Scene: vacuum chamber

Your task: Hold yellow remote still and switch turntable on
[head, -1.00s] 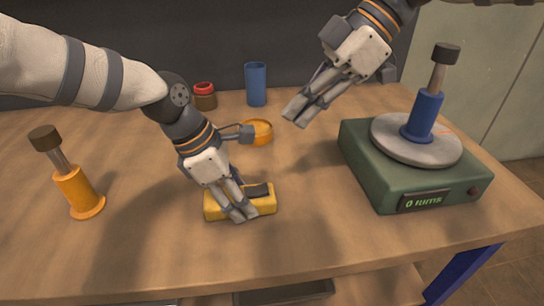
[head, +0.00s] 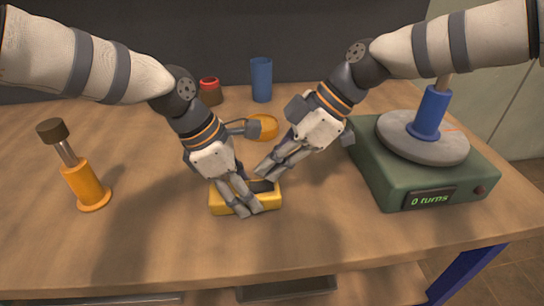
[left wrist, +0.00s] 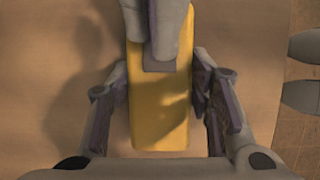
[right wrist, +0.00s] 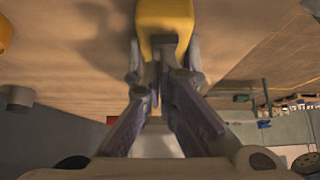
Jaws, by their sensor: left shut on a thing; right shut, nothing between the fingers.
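The yellow remote (head: 271,203) lies on the table; its dark switch pad (head: 262,186) is partly hidden. My left gripper (head: 246,207) is shut across the remote, one finger on each side; the left wrist view also shows the remote (left wrist: 160,125) between them. My right gripper (head: 265,172) is closed and empty, its fingertips over the far end of the remote, at the pad. I cannot tell whether they touch it. The green turntable (head: 385,172) stands at the right with a blue cylinder (head: 431,112) upright on its grey disc (head: 395,139). Its display (head: 430,199) reads "0 turns".
An orange cylinder with a dark-capped rod (head: 85,186) stands at the left. Behind the grippers are an orange round item (head: 264,127), a blue cup (head: 261,80) and a red-topped jar (head: 210,90). The front of the table is clear.

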